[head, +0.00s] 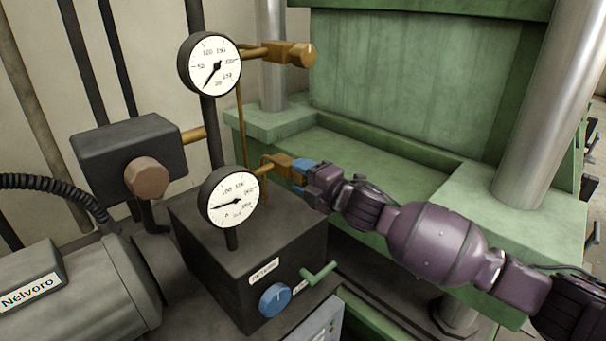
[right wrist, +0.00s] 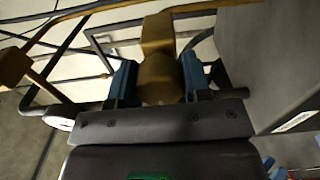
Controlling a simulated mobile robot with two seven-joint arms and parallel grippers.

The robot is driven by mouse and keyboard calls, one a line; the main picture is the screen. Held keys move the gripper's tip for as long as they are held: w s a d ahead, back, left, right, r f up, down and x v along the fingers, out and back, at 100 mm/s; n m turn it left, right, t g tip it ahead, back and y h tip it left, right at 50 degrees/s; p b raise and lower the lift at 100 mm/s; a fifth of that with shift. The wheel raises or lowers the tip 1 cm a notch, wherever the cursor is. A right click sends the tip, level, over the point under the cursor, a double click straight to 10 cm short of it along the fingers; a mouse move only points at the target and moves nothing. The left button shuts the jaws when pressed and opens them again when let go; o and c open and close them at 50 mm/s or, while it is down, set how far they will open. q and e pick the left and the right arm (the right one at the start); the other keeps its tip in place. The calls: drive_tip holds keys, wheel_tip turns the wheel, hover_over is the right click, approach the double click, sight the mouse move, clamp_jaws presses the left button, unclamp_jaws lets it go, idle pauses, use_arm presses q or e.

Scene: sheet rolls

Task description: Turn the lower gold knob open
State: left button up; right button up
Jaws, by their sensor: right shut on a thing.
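The lower gold knob (right wrist: 160,78) sits at the end of a gold valve body (head: 283,165) beside the lower gauge. In the right wrist view it lies between the two blue fingertips of my right gripper (right wrist: 155,85), which touch it from both sides. In the head view the right gripper (head: 302,172) reaches in from the right and its blue fingers cover most of the knob. How far the knob is turned cannot be told. My left gripper does not show.
The lower gauge (head: 231,198) stands close left of the knob. The upper gauge (head: 209,64) and the upper gold knob (head: 302,55) are above. A dark box with a blue knob (head: 275,299) and a green lever (head: 319,273) stands below. The green press (head: 400,165) is behind.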

drive_tip(key=shift+n, duration=0.6)
drive_tip(key=o, duration=0.9)
drive_tip(key=shift+d, duration=0.1)
drive_tip(key=shift+b+v, duration=0.35)
drive_tip(key=shift+v, duration=4.95)
